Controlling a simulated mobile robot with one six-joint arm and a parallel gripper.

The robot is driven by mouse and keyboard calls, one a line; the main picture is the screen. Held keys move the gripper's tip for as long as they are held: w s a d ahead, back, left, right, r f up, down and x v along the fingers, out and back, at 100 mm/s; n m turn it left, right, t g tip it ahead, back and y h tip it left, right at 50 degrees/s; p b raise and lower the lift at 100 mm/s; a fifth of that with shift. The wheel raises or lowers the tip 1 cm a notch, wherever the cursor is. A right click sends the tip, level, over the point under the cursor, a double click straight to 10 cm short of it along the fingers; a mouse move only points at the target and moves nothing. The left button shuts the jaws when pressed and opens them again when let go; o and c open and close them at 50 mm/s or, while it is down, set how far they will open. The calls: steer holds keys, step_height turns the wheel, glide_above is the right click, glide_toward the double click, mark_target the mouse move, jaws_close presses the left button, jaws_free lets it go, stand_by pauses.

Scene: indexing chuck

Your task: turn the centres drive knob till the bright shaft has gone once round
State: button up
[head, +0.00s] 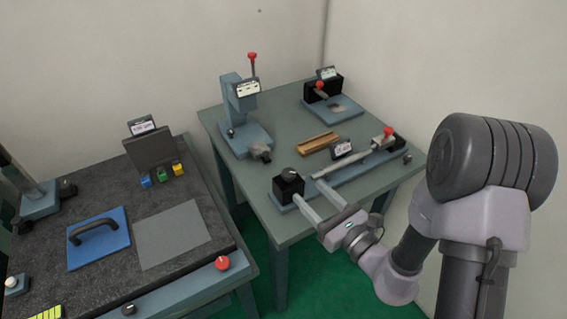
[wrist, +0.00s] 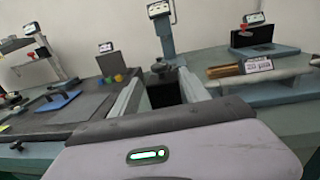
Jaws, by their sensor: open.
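The centres fixture stands along the front of the right bench. At its left end is a black block (head: 288,191) with a dark round knob (head: 290,174) on top. The bright shaft (head: 352,163) lies along the fixture's blue-grey base, to the right of the block. My gripper (head: 306,191) is open and empty, its two long pale fingers pointing at the black block from the front right. In the wrist view the block (wrist: 164,94) and knob (wrist: 161,67) show between my spread fingers (wrist: 160,82). I cannot tell whether either finger touches the block.
A red-tipped end piece (head: 386,136) stands at the fixture's right end. Behind are a wooden block (head: 319,143), a lever press (head: 240,110) with a red knob, and another black device (head: 322,88). A left bench (head: 105,190) holds a blue plate with a handle.

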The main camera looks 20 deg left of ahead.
mark_target(288, 174)
steer(key=b+x, duration=0.1)
steer(key=x, duration=1.1)
steer(key=shift+w+a, duration=0.15)
steer(key=shift+a, duration=0.2)
steer(key=shift+c, duration=0.4)
jaws_close()
steer(key=shift+a+n+g+y, duration=0.1)
steer(key=shift+n+g+y, duration=0.7)
steer(key=shift+g, duration=0.5)
